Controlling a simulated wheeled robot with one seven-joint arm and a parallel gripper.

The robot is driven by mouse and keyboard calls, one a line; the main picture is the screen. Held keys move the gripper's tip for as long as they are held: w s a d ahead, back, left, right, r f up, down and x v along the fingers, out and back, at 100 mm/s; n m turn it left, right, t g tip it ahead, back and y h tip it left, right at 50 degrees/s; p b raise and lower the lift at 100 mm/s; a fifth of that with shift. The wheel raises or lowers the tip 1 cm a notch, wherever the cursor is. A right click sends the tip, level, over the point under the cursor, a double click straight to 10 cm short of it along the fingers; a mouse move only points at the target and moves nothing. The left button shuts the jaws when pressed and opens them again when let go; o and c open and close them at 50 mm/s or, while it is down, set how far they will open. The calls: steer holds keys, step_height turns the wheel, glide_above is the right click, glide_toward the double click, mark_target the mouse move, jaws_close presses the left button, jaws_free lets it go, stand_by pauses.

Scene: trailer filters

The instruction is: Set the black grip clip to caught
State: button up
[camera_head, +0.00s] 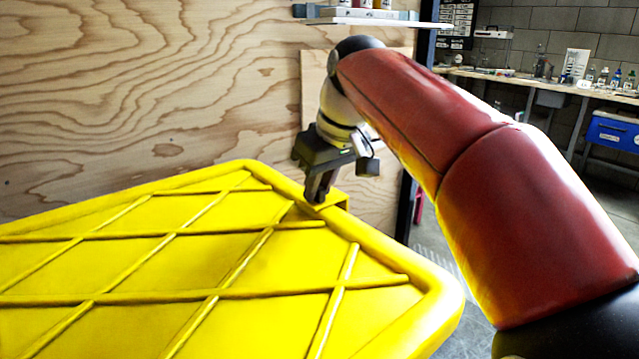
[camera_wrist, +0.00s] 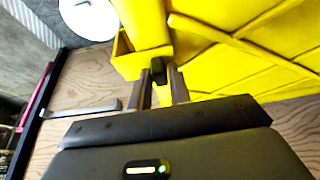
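The black grip clip (camera_wrist: 158,71) shows in the wrist view as a small dark piece at the edge of the yellow panel (camera_wrist: 205,50), beside a yellow box-shaped bracket (camera_wrist: 128,62). My gripper (camera_wrist: 160,77) has its two fingers apart, with the clip between or just beyond the fingertips. I cannot tell whether either finger touches it. In the head view my gripper (camera_head: 319,196) points down at the far right edge of the ribbed yellow panel (camera_head: 190,262), by the bracket (camera_head: 338,201). There I cannot make out the clip; whether it is caught does not show.
A plywood wall (camera_head: 140,90) stands behind the panel. A white shelf (camera_head: 375,21) hangs above my arm. A workbench (camera_head: 545,82) with bottles and a blue box (camera_head: 612,131) stand at the back right. A metal bar (camera_wrist: 80,108) lies against the plywood in the wrist view.

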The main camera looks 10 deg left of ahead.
jaws_close()
steer(key=shift+s+a, duration=0.8)
steer(key=shift+s, duration=0.3)
steer(key=shift+o, duration=2.1)
jaws_free()
steer(key=p+v, duration=0.2)
steer(key=v, duration=0.5)
steer(key=shift+d+r, duration=0.2)
steer(key=shift+r, duration=0.15)
steer(key=shift+s, duration=0.1)
